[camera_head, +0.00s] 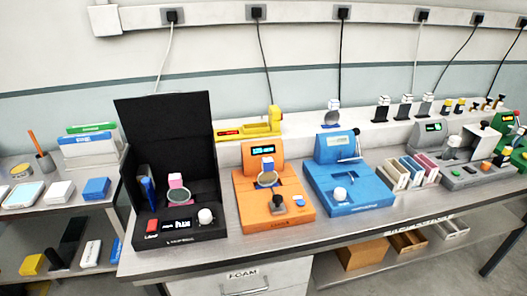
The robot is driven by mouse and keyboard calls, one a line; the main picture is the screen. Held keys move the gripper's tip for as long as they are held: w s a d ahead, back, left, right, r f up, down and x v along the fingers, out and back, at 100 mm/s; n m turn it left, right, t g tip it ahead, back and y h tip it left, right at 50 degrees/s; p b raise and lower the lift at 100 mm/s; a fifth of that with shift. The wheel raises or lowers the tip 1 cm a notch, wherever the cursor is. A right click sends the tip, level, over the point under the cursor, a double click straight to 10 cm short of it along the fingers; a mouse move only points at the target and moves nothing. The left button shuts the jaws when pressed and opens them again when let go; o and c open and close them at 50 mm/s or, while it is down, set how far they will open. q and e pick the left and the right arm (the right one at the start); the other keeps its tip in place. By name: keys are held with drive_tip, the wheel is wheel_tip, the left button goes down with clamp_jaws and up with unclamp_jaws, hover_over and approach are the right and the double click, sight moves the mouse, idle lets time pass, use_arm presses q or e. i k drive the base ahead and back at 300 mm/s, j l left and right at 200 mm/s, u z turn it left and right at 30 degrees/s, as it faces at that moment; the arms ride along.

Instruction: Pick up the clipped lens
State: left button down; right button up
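Neither of my grippers shows in the head view. Several round lens-like pieces have a small block clipped on top, and I cannot tell which one the task means. One with a pink block (176,181) stands in the open black module (190,226) at the left. One, a grey disc (268,179) under a white block, stands on the orange module (262,222). Another disc (332,117) with a white block stands on the raised shelf behind the blue module (350,207).
The bench holds a yellow device (250,130), upright coloured slabs (405,172) and grey machines (470,175) at the right. The black module's raised lid (165,125) blocks the view behind it. A side table (60,190) at the left carries boxes. Bare bench lies along the front edge.

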sight(268, 179)
drive_tip(key=i+l+u, duration=0.2)
drive_tip(key=l+u, duration=0.15)
drive_tip(key=i+l+u, duration=0.15)
drive_tip(key=l+u, duration=0.2)
drive_tip(key=i+l+u, duration=0.15)
drive_tip(key=l+u, duration=0.2)
drive_tip(key=l, duration=0.1)
